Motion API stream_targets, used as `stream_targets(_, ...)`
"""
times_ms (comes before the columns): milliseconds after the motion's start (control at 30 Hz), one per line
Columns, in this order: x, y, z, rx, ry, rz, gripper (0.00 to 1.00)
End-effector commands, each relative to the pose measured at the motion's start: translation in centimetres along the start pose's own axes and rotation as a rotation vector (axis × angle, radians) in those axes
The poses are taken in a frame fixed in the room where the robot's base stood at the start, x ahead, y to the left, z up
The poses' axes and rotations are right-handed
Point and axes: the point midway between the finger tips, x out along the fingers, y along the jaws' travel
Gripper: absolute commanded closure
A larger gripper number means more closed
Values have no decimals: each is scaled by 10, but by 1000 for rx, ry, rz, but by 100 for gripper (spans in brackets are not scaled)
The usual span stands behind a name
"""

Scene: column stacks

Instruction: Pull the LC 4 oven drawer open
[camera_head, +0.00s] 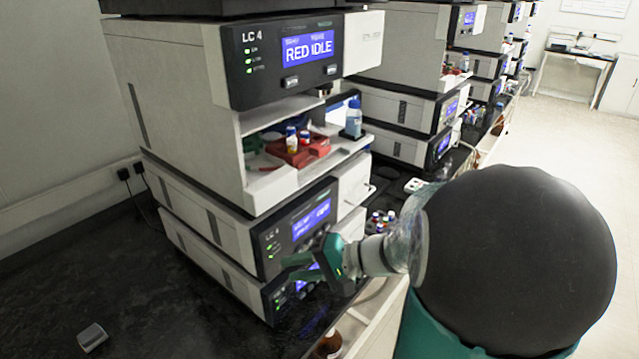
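The LC 4 stack stands at the left centre on a dark bench. Its top unit (285,60) shows "RED IDLE" on a blue display. Below it is an open bay, then a lower unit (296,222) also marked LC 4, with a lit display and a white front panel (353,184) on its right. Another unit (215,262) lies at the bottom. Which front is the oven drawer I cannot tell for certain. My teal gripper (291,268) is in front of the bottom unit's display, its fingers apart and pointing left, with nothing seen between them. Contact cannot be told.
The bay holds a red rack (298,152) with vials and a blue-capped bottle (353,118). Small capped vials (378,222) stand right of the stack. A brown bottle (330,344) is low in front. More stacks recede behind; the floor (560,130) at right is clear.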

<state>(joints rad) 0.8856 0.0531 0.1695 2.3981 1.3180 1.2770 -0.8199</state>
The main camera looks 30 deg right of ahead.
Motion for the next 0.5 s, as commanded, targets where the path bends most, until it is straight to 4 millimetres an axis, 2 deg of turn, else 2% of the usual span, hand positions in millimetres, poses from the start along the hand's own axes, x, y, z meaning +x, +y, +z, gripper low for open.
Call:
stream_targets(33,-14,9,-24,43,81,-84,70)
stream_targets(100,-36,19,-56,77,203,-197,70)
stream_targets(167,-59,30,-82,100,321,-287,70)
stream_targets(200,-77,39,-98,112,404,-341,70)
stream_targets(300,-123,66,-131,132,612,-452,70)
stream_targets(400,-161,89,-150,141,775,-517,70)
stream_targets(500,-182,103,-158,143,870,-545,70)
